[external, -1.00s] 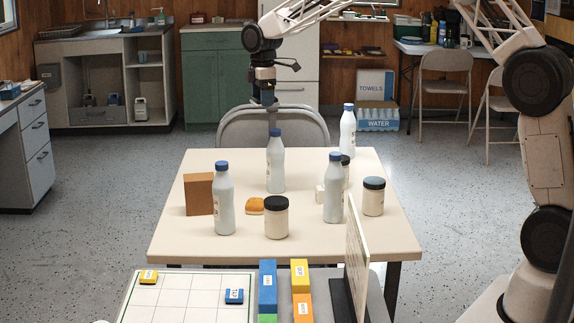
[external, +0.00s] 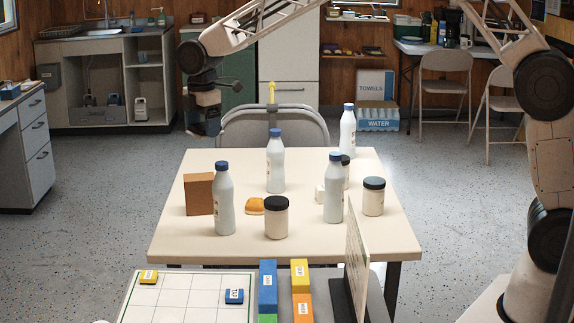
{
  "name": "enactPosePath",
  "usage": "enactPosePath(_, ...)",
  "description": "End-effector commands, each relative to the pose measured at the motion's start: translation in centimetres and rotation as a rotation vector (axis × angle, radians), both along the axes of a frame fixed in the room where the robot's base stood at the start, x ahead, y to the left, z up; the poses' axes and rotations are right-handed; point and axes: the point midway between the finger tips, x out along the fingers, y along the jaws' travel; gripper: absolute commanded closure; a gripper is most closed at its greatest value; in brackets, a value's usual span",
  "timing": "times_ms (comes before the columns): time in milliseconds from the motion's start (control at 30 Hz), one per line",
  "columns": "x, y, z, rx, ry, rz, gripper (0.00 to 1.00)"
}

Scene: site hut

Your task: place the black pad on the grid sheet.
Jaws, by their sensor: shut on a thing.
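The grid sheet (external: 172,301), white with dark lines and a green border, lies at the bottom left of the view, cut off by the lower edge. A yellow labelled block (external: 148,277) and a blue labelled block (external: 234,296) sit on it. My gripper (external: 207,128) is at the upper left, high up and beyond the cream table, well away from the sheet. It is shut on a small dark thing, which appears to be the black pad (external: 213,119); its outline is hard to make out against the dark fingers.
The cream table (external: 300,250) holds several white bottles, dark-lidded jars (external: 276,218), a brown box (external: 199,194) and an orange bun-like item (external: 255,206). Right of the sheet stand coloured blocks (external: 268,287) and an upright board (external: 356,262). A folding chair (external: 235,130) stands behind the table.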

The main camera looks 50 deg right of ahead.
Motion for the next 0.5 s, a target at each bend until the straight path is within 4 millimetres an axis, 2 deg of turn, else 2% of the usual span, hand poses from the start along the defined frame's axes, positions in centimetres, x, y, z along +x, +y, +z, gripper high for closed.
enactPosePath(100, -1.8, 3.4, 0.1, 0.000, -0.001, 0.051, 0.47)
enactPosePath(500, -8.3, 13.4, 0.0, 0.000, 0.000, 0.215, 0.47)
